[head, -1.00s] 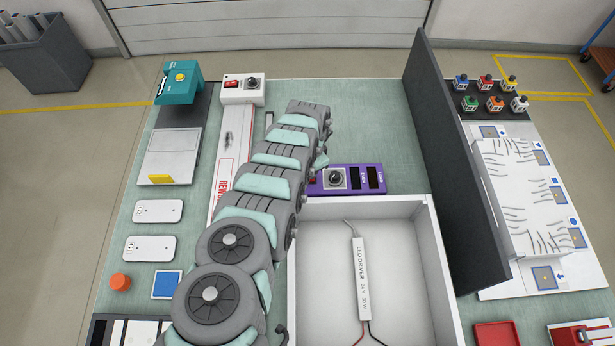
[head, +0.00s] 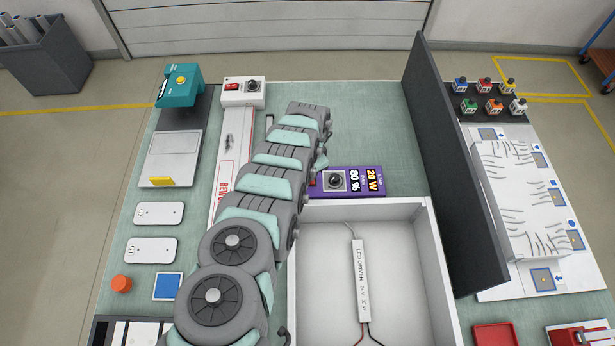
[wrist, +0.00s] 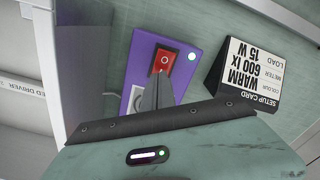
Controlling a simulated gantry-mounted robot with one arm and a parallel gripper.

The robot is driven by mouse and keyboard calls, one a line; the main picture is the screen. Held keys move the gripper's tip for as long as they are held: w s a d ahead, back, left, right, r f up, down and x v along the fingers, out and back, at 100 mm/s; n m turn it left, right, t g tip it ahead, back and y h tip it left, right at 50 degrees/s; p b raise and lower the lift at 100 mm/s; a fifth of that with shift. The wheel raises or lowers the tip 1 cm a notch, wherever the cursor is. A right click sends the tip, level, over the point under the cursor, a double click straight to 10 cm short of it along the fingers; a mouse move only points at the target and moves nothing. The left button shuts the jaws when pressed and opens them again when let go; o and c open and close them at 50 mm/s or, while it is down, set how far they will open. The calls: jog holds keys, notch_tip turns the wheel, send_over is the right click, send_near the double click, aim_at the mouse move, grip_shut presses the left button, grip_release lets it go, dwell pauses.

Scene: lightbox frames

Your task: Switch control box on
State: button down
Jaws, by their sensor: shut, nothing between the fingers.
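The purple control box (head: 357,192) stands behind the white open box in the head view, partly covered by my arm. Its two small displays (head: 367,180) are lit and read 20 W and 80 %, beside a dark knob (head: 336,181). In the wrist view the purple box (wrist: 188,86) shows a red rocker switch (wrist: 165,60) and a small bright round spot (wrist: 191,56). My gripper (wrist: 158,82) is shut and empty, its tips right at the lower part of the switch; whether they touch is hard to tell. My arm hides the gripper in the head view.
A black setup card stand (wrist: 249,75) is close to the right of the control box in the wrist view. The white box (head: 425,240) holds an LED driver (head: 362,280). A tall dark panel (head: 455,170) stands to the right. Clear mat (head: 365,120) lies behind the control box.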

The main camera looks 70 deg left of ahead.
notch_tip(320, 180, up, 5)
jog(key=p, duration=0.4)
jog(key=shift+r, duration=0.15)
jog(key=shift+w, duration=0.1)
dwell(0.3)
